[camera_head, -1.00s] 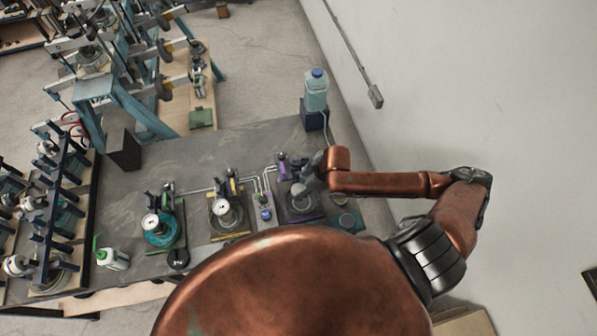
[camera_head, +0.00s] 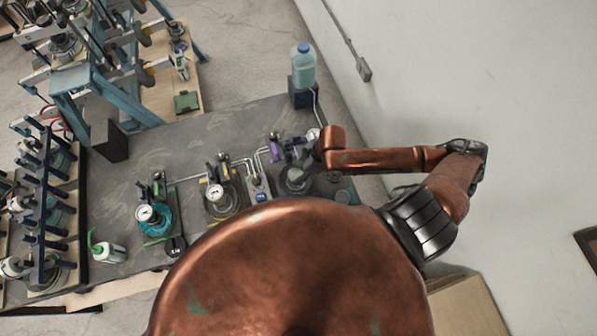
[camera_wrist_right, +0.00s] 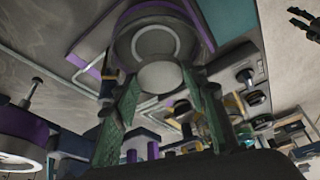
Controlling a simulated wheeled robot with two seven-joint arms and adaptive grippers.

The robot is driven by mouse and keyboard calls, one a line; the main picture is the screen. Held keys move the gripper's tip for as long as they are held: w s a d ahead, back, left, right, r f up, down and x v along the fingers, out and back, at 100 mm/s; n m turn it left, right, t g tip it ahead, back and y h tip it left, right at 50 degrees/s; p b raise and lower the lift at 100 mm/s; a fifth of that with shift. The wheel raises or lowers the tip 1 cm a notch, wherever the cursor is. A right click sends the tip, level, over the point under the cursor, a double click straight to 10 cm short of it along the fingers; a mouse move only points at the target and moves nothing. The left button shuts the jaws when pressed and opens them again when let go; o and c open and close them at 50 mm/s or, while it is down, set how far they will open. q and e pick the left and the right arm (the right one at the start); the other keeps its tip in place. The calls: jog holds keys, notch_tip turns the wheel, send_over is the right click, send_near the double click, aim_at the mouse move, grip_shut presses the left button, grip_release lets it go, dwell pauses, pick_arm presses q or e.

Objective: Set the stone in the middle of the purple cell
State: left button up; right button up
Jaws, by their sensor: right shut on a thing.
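The purple cell (camera_head: 294,181) is the rightmost of the stations on the dark table, with a round grey plate and purple fittings. It also shows at the top of the right wrist view, as a grey disc with a pale ring (camera_wrist_right: 152,38) and purple edging. My right gripper (camera_wrist_right: 160,95) is shut on the stone (camera_wrist_right: 160,77), a pale grey rounded piece between its green textured finger pads. In the wrist view the stone overlaps the grey disc; I cannot tell whether they touch. In the head view my right gripper (camera_head: 305,158) is over the cell, hiding part of it. My left gripper is not in view.
A yellow-marked station (camera_head: 221,200) and a green-marked one (camera_head: 154,219) stand to the left. A blue-capped bottle (camera_head: 302,66) on a dark block stands at the back right. A white bottle (camera_head: 108,252) is at the front left. The back middle of the table is clear.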

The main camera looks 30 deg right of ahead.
jog(key=shift+f+b, duration=0.6)
jog(key=shift+f, duration=0.1)
jog(key=shift+f+b, duration=0.4)
jog(key=shift+f, duration=1.45)
jog(key=shift+p, duration=1)
jog(key=shift+s+f, duration=0.1)
jog(key=shift+f, duration=0.1)
jog(key=shift+s+f, duration=0.1)
jog(key=shift+f, duration=0.05)
jog(key=o, duration=1.2)
jog(key=shift+f, duration=0.1)
jog(key=shift+o, duration=0.2)
